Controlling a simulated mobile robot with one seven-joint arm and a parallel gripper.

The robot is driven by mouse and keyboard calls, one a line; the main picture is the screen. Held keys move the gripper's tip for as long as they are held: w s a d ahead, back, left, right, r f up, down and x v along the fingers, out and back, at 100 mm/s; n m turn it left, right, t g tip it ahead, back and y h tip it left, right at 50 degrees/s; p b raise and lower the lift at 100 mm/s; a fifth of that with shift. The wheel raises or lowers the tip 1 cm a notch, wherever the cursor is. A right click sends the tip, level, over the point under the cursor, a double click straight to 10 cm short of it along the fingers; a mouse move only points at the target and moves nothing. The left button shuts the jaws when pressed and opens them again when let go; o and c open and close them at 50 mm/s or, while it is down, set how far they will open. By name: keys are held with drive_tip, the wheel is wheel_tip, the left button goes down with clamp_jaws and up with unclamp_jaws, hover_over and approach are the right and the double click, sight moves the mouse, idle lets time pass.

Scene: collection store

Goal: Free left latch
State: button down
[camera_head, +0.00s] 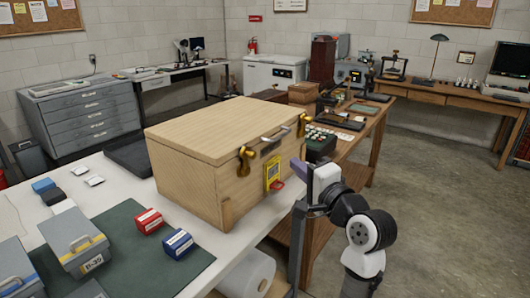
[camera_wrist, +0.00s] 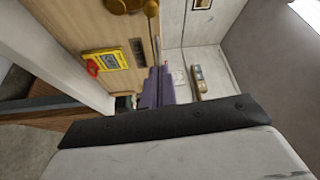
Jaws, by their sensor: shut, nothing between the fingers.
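A pale wooden chest (camera_head: 200,140) with a closed lid stands on the white table. The left brass latch (camera_head: 245,160) is on its front near the left corner; the right brass latch (camera_head: 302,125) is at the far end. Whether either is fastened is too small to tell. In the wrist view, the left latch (camera_wrist: 120,5) is cut off by the top edge. My gripper (camera_head: 297,166) is shut and empty, in front of the chest's right half, apart from the left latch. Its purple fingers also show in the wrist view (camera_wrist: 156,82).
A metal handle (camera_head: 275,133), a dark plate (camera_head: 270,147) and a yellow tag (camera_head: 272,175) with a red piece are on the chest front between the latches. Red and blue boxes (camera_head: 148,221) lie on a green mat (camera_head: 115,230). Open floor (camera_head: 430,190) is at right.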

drive_tip(key=w+a+p, duration=0.4)
drive_tip(key=w+a, duration=0.1)
drive_tip(key=a, duration=0.2)
drive_tip(key=shift+w+a, duration=0.3)
drive_tip(key=shift+w, duration=0.1)
idle(0.3)
